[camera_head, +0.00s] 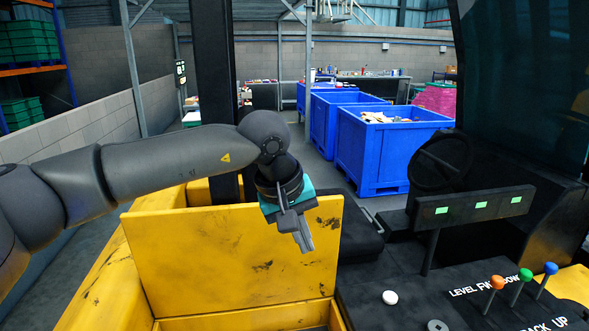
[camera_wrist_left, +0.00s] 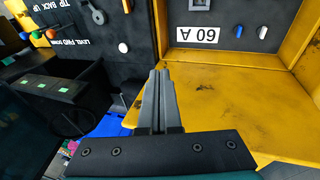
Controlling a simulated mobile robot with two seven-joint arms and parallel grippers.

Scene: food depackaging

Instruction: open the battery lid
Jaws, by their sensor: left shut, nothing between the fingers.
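The battery lid (camera_head: 230,255) is a scuffed yellow panel that stands raised, close to upright, at the rear of a yellow-rimmed compartment. It also fills the right of the left wrist view (camera_wrist_left: 235,95). My left gripper (camera_head: 306,245) is shut and empty, in front of the lid's upper right part in the head view. In the left wrist view its fingers (camera_wrist_left: 160,75) point along the lid's edge; I cannot tell whether they touch it. A dark panel with a "60 A" label (camera_wrist_left: 198,36) shows inside the compartment. My right gripper is out of view.
A black console with orange, green and blue knobbed levers (camera_head: 522,284) and a white button (camera_head: 390,297) lies right of the compartment. A black steering wheel (camera_head: 441,162) stands behind. Blue bins (camera_head: 385,155) stand farther off on the floor.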

